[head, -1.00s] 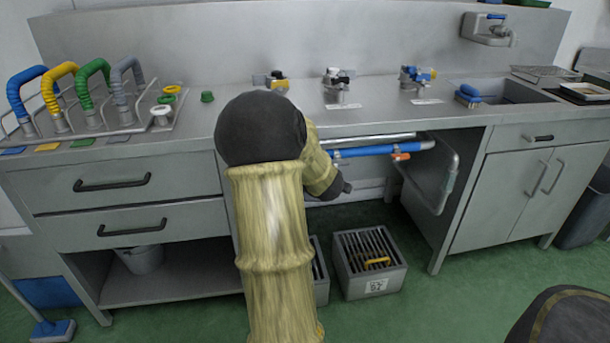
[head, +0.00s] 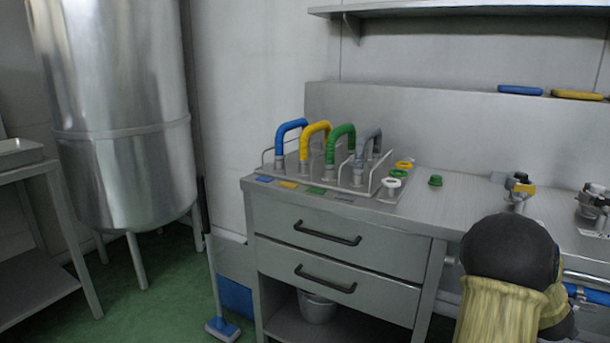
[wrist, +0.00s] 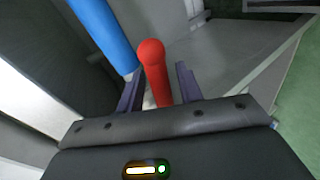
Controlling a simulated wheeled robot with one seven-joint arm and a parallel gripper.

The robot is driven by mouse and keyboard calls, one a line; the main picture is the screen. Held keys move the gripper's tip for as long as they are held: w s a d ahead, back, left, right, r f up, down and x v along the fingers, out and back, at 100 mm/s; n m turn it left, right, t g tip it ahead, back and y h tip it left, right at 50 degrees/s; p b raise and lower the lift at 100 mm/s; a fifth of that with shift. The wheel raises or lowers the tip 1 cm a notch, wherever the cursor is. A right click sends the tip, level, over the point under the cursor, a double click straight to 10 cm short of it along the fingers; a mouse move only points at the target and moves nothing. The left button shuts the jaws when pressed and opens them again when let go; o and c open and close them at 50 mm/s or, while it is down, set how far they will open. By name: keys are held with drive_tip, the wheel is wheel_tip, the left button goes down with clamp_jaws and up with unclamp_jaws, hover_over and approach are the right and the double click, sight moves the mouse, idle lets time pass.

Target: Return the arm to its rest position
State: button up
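My arm shows at the lower right of the head view, with its dark rounded joint (head: 510,250) and pale yellow sleeve in front of the counter. My gripper is out of sight in the head view. In the wrist view my gripper (wrist: 160,85) has its two dark fingers apart. A red round-ended handle (wrist: 152,60) shows in the gap between them; I cannot tell whether either finger touches it. A blue pipe (wrist: 105,32) runs past the left finger.
Drawers (head: 330,240) are below. A steel tank (head: 115,120) stands left.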

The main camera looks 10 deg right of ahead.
drive_tip(key=shift+s+d+r, duration=0.15)
drive_tip(key=shift+s, duration=0.35)
drive_tip(key=a+f+m+g+y+p, duration=0.2)
drive_tip(key=a+m+g+y+p, duration=0.3)
drive_tip(key=a, duration=2.3)
drive_tip(key=s+a+f+m+g+y+b, duration=0.1)
drive_tip(key=s+a+b, duration=0.15)
drive_tip(key=a, duration=0.45)
drive_tip(key=s+a+f+m+b, duration=0.1)
drive_tip(key=s+a, duration=0.2)
drive_tip(key=a, duration=0.4)
drive_tip(key=s+a+f+m+g+y+b, duration=0.1)
drive_tip(key=s+a+f+m+b, duration=0.15)
drive_tip(key=a, duration=0.45)
wheel_tip(320, 180, up, 39)
drive_tip(key=d+p, duration=0.1)
drive_tip(key=p, duration=3.8)
drive_tip(key=shift+n, duration=0.45)
